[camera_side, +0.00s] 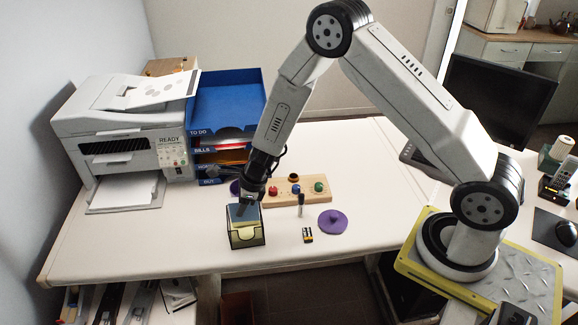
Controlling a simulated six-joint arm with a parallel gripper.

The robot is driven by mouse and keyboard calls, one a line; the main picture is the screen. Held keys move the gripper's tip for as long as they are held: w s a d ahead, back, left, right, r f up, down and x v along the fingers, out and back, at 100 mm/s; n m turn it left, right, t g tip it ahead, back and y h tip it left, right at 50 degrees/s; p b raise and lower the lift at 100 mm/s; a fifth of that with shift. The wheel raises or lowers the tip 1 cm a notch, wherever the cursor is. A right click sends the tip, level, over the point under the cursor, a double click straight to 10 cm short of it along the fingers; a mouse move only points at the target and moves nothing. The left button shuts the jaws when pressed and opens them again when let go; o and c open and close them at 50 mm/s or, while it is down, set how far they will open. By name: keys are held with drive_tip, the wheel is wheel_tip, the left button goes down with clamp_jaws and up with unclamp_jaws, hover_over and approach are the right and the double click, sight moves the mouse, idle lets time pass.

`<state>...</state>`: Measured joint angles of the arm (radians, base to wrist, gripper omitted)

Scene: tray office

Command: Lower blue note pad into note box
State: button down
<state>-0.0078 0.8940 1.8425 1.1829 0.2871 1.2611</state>
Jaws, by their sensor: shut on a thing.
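The blue note pad (243,213) is in my gripper (244,204), which points down at the front left of the desk. The note box (248,239) is a dark open box directly below, near the desk's front edge. Yellow notes (246,232) show at the box's front. The blue pad appears at the box's top opening, towards its back. I cannot tell how far inside the box it is. The fingers partly hide the pad.
A printer (125,140) and a blue tray stack (226,105) stand behind to the left. A wooden block with coloured knobs (297,192), a purple disc (332,221) and a small battery-like item (308,235) lie to the right. The desk left of the box is clear.

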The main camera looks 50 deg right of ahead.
sight(244, 220)
drive_tip(key=shift+f, duration=0.65)
drive_tip(key=shift+f, duration=2.5)
idle(2.8)
drive_tip(key=shift+c, duration=2)
unclamp_jaws()
drive_tip(key=shift+r, duration=0.15)
drive_tip(key=shift+v, duration=3.75)
